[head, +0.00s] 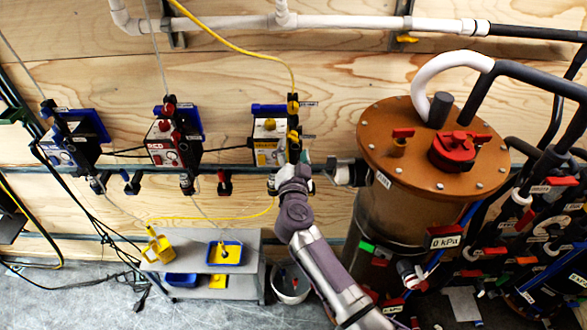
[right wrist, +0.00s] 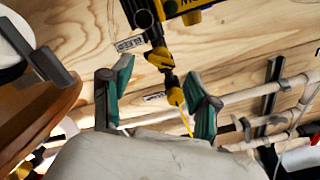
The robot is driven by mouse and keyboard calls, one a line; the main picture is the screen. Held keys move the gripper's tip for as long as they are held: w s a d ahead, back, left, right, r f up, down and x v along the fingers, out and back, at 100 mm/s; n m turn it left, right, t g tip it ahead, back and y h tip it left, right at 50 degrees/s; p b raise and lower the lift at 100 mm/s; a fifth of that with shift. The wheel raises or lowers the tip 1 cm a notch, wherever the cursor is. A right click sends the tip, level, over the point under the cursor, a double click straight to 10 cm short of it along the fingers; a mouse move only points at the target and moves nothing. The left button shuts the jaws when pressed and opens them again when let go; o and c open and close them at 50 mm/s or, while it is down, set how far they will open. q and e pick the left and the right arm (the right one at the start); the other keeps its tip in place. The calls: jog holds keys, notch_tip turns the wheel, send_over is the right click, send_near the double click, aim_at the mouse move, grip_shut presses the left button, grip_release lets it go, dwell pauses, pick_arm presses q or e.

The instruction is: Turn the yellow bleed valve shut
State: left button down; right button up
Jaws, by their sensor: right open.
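The yellow-labelled unit (head: 270,135) hangs on the wall rail, with yellow fittings (head: 294,105) on its right side. In the right wrist view, a small yellow valve handle (right wrist: 160,59) sits on a black pipe, ahead of and between my fingertips. A yellow connector (right wrist: 175,96) with a thin yellow hose is below it. I cannot tell whether the handle stands open or shut. My right gripper (head: 294,161) is at the unit's lower right; in the wrist view its teal-padded fingers (right wrist: 158,72) are spread and empty. My left gripper is not in view.
A brown-lidded tank (head: 430,148) with a red valve stands close to the right. A red unit (head: 172,138) and a blue unit (head: 70,140) hang to the left. A grey cart (head: 215,264) and a bucket (head: 290,283) stand below.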

jog(key=s, duration=0.8)
